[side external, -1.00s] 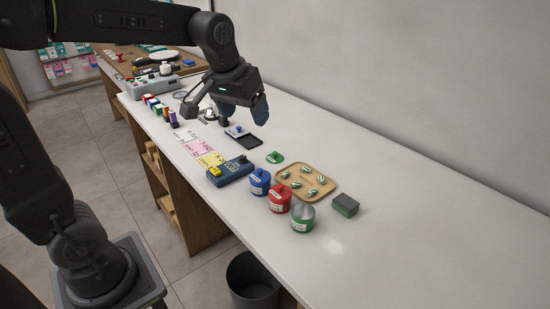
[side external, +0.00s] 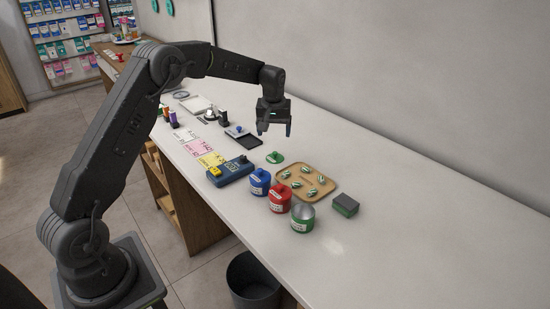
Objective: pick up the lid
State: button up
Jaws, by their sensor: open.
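A small green lid (side external: 275,157) with a knob lies on the white counter, behind the blue jar and left of the wooden tray. A green jar (side external: 302,217) stands at the front without a lid of its colour; its top looks grey. A blue jar (side external: 260,181) and a red jar (side external: 280,198) stand beside it with lids on. My gripper (side external: 274,131) is open and empty, pointing down above the counter, behind and above the green lid and apart from it.
A wooden tray (side external: 331,193) holds several green-and-white capsules. A green-grey box (side external: 345,205) stands to its right. A blue device (side external: 230,172), coloured cards (side external: 197,147) and a small scale-like black tray (side external: 249,141) lie to the left. The counter's right part is clear.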

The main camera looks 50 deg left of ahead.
aim_at(274, 153)
jog(key=f, duration=0.3)
jog(key=w+a+f, duration=0.1)
jog(key=f, duration=0.5)
jog(key=shift+w+a+f, duration=0.2)
jog(key=shift+w+f, duration=0.05)
jog(key=shift+f, duration=0.15)
jog(key=shift+c, duration=0.2)
jog(key=shift+s+f, duration=0.15)
grip_shut()
